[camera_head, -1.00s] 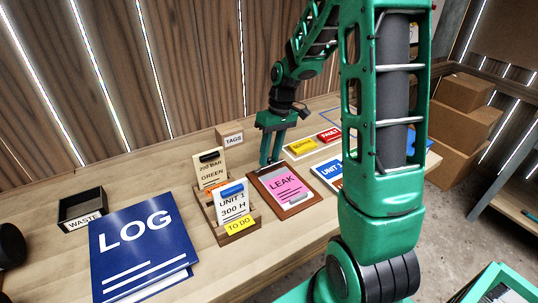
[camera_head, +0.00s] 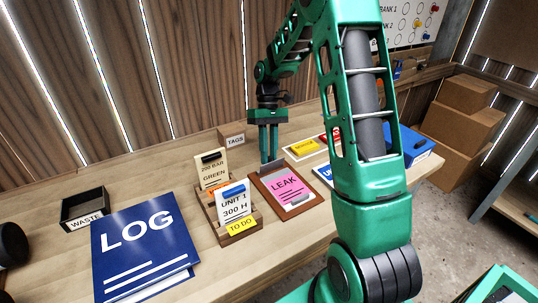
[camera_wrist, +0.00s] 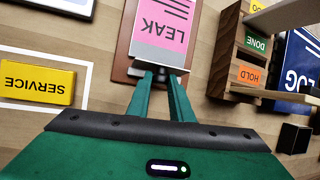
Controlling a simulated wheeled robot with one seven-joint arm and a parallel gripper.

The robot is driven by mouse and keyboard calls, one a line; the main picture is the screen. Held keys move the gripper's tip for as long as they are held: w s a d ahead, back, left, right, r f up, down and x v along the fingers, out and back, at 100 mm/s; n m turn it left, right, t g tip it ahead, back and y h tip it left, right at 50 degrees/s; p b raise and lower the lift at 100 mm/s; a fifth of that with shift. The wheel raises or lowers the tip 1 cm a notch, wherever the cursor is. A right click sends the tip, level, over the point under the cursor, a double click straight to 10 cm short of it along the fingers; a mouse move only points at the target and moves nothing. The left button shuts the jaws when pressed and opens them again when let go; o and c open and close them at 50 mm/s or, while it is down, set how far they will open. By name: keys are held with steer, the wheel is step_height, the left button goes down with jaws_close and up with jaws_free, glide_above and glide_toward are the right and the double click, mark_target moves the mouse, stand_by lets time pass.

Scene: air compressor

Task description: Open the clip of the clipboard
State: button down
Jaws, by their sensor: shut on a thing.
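The brown clipboard (camera_head: 306,206) lies on the bench and holds a pink sheet (camera_head: 284,185) marked LEAK. Its grey metal clip (camera_head: 272,166) is at the far edge of the board. My green gripper (camera_head: 269,158) points down at this clip, with its fingertips close together on it. In the wrist view, my fingertips (camera_wrist: 160,75) meet at the clip (camera_wrist: 158,66), below the pink sheet (camera_wrist: 163,27). The fingers partly hide the clip, and I cannot tell how far it is raised.
A wooden card holder (camera_head: 240,229) and a blue LOG binder (camera_head: 142,245) are to the left. A WASTE bin (camera_head: 84,210), a TAGS box (camera_head: 232,139) and a yellow sign (camera_head: 304,147) are around. My arm hides part of the bench's right side.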

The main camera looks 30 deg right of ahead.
steer(key=shift+w+d+f+g, duration=0.15)
steer(key=shift+w+g, duration=0.3)
steer(key=shift+g, duration=0.35)
steer(key=c, duration=1.6)
jaws_free()
steer(key=v, duration=1)
steer(key=shift+w+r, duration=0.25)
